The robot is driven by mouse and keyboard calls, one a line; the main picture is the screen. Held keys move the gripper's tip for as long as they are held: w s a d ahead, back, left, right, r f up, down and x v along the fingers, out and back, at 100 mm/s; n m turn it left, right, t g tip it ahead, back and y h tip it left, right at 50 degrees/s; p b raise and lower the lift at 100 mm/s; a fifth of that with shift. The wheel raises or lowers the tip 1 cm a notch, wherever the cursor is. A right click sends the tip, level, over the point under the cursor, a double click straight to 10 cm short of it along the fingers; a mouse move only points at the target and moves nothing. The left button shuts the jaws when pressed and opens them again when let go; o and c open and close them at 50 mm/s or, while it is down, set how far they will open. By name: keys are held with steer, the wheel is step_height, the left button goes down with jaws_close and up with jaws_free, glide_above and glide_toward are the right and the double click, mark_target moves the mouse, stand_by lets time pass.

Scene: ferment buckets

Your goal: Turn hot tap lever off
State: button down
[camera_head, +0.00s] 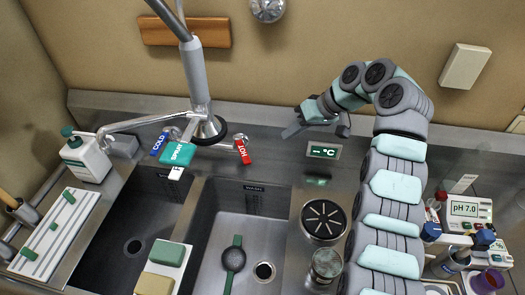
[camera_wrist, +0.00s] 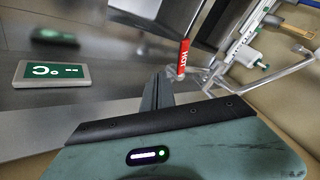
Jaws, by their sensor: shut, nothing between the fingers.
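The hot tap lever (camera_head: 242,149) is red with white HOT lettering, on the right side of the tap base (camera_head: 209,126) behind the sinks. It also shows in the wrist view (camera_wrist: 183,58), ahead of my fingers. The blue COLD lever (camera_head: 159,144) is on the left side of the tap. My gripper (camera_head: 288,132) is right of the red lever with a gap between them, its fingers pointing left toward it. In the wrist view my gripper (camera_wrist: 158,88) is shut and empty. The tap base is partly hidden in the wrist view.
A °C display (camera_head: 324,151) stands just below my gripper. Two sink basins (camera_head: 241,226) lie in front. A soap bottle (camera_head: 86,158) stands at left. A pH meter (camera_head: 466,212) stands at right.

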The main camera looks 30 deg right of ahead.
mark_target(242, 149)
steer(key=w+a+f+p, duration=0.4)
steer(key=a+f+p, duration=0.1)
steer(key=a+f, duration=0.3)
steer(key=shift+w, duration=0.2)
stand_by(0.3)
steer(key=shift+w+a, duration=0.1)
steer(key=shift+a, duration=0.05)
